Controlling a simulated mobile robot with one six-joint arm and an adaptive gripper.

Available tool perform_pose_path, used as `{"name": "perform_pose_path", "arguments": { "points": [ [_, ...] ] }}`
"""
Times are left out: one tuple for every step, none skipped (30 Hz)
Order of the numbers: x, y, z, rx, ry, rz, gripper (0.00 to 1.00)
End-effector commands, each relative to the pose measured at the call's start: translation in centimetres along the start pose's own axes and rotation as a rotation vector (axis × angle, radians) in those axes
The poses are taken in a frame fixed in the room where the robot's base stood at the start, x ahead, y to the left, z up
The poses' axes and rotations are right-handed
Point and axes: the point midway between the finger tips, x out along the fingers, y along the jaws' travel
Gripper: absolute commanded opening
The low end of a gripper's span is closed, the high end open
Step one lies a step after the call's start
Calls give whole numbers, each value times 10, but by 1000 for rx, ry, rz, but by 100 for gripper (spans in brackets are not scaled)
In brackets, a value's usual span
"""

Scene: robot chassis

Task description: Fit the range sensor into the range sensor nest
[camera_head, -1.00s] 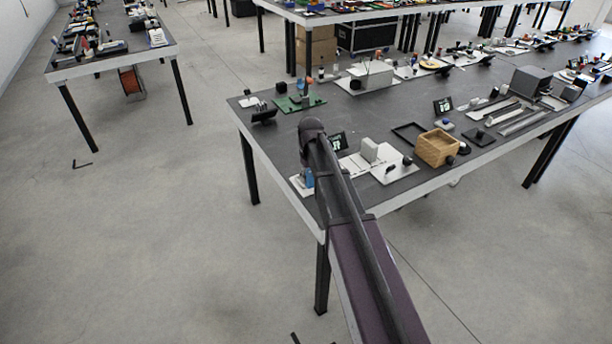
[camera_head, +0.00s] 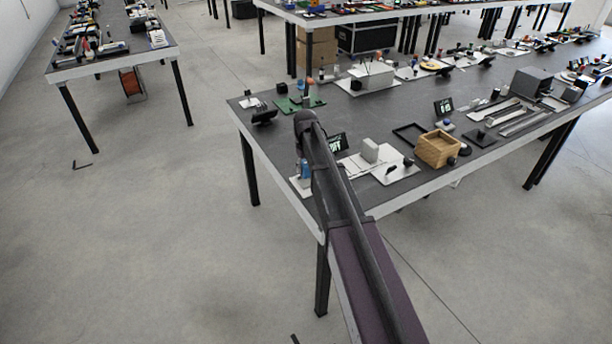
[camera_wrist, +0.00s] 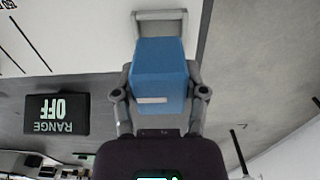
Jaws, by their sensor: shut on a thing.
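The range sensor, a blue block (camera_wrist: 160,72), is between the two fingers of my gripper (camera_wrist: 160,92) in the wrist view, and the gripper is shut on it. A light grey raised frame (camera_wrist: 150,15), which looks like the range sensor nest, shows just beyond the block's upper end. The block covers part of this frame, so I cannot tell whether they touch. In the head view the blue block (camera_head: 304,170) shows left of my arm, above a white plate at the table's near corner. My arm hides the gripper there.
A dark display reading RANGE OFF (camera_wrist: 57,114) stands left of my gripper in the wrist view. In the head view a white plate with an upright block (camera_head: 370,151) and a wooden box (camera_head: 437,148) lie to the right. A green board (camera_head: 300,104) lies behind.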

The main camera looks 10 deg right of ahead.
Motion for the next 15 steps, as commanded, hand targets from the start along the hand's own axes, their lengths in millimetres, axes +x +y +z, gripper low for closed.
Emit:
{"name": "perform_pose_path", "arguments": {
  "points": [
    [9,0,2,0,-1,0,8],
    [12,0,2,0,-1,0,8],
    [16,0,2,0,-1,0,8],
    [18,-1,2,0,-1,0,8],
    [21,-1,2,0,-1,0,8],
    [24,-1,2,0,-1,0,8],
    [26,-1,2,0,-1,0,8],
    [28,0,2,0,-1,0,8],
    [30,0,2,0,-1,0,8],
    [31,-1,2,0,-1,0,8],
    [32,-1,2,0,-1,0,8],
    [33,-1,2,0,-1,0,8],
    [34,-1,2,0,-1,0,8],
    [34,-1,2,0,-1,0,8],
    [34,-1,2,0,-1,0,8]
  ]
}}
